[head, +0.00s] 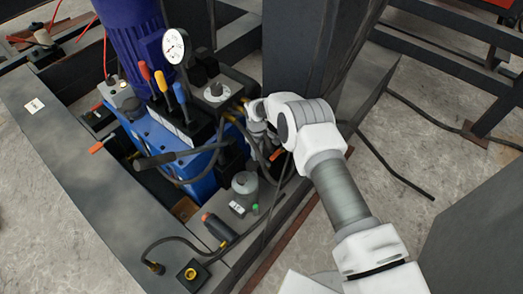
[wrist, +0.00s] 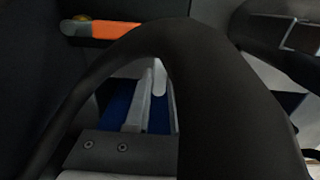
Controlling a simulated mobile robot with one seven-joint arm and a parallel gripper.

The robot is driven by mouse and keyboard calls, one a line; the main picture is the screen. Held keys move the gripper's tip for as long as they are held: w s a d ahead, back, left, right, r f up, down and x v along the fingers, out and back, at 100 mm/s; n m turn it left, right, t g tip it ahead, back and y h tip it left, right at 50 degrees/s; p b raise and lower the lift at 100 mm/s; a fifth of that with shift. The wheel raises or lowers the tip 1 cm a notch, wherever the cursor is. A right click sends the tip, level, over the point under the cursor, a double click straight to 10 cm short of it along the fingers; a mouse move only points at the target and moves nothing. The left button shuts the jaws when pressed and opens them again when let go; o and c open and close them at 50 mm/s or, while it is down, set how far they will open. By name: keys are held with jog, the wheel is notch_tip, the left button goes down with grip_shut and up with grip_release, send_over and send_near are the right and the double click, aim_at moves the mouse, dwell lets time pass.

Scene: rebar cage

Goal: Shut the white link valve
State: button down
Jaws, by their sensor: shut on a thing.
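In the wrist view a pale rounded piece, seemingly the handle of the white link valve (wrist: 158,78), shows between the grey fingers of my gripper (wrist: 147,105). The fingers are shut on it. A wide black hose (wrist: 215,85) arches close in front of the camera and hides much of the valve and the right finger. In the head view my gripper (head: 258,127) reaches in beside the blue power unit, among the black hoses. My white wrist hides part of it, and the valve cannot be made out there.
An orange-handled lever (wrist: 118,30) is at the wrist view's upper left. The head view shows a pressure gauge (head: 174,46), red, yellow and blue levers, a blue tank (head: 200,165) and a steel column (head: 305,50) close behind my gripper. Bare floor (head: 440,165) lies to the right.

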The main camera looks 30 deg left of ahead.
jog(key=shift+d, duration=0.1)
dwell(0.3)
jog(key=c, duration=0.8)
grip_release()
jog(key=shift+o, duration=0.2)
notch_tip(320, 180, up, 18)
jog(key=p, duration=0.5)
jog(key=shift+f, duration=0.25)
